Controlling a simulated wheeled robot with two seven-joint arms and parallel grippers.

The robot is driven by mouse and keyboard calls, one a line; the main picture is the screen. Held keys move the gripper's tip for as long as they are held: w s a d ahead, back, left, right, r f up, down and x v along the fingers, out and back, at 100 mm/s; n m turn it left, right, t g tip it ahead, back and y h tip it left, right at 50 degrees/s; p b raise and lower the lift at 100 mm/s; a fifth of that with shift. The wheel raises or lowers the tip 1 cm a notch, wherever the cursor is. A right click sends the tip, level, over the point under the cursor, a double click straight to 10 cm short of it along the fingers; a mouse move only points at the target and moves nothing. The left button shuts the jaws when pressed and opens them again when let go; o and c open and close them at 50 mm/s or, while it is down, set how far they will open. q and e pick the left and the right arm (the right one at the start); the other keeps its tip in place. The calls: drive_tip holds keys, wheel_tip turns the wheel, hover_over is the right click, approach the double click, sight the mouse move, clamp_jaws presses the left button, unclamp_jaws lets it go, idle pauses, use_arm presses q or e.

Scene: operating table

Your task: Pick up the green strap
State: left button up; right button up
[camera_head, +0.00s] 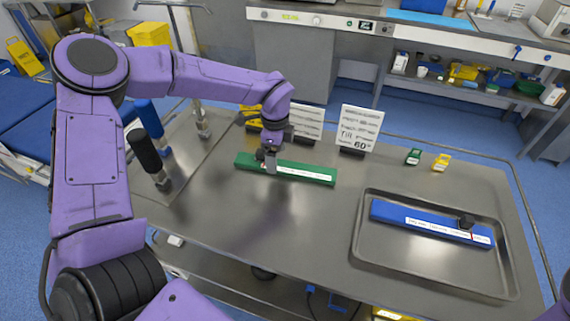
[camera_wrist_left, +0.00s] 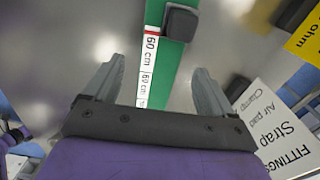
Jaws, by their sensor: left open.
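The green strap (camera_head: 305,173) lies flat on the steel table, a long bar with a white label strip along it. In the left wrist view the green strap (camera_wrist_left: 184,75) runs up the picture between my fingers, with "60 cm" on the label and a dark block on it. My left gripper (camera_head: 268,165) is over the strap's left part and hides some of it. In the left wrist view my left gripper (camera_wrist_left: 158,85) is open, one finger on each side of the strap, with gaps beside it. My right gripper is not in view.
A blue strap (camera_head: 420,221) lies in a metal tray (camera_head: 362,259) on the right. White cards, one reading "60" (camera_head: 360,127), stand behind the green strap. Small green (camera_head: 413,157) and yellow (camera_head: 441,162) clips stand at the back. Black (camera_head: 146,153) and blue (camera_head: 149,119) cylinders stand on the left.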

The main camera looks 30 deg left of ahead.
sight(285, 168)
use_arm(q)
wheel_tip(285, 168, down, 3)
drive_tip(key=shift+r, duration=0.1)
drive_tip(key=shift+d, duration=0.1)
drive_tip(key=c, duration=1.2)
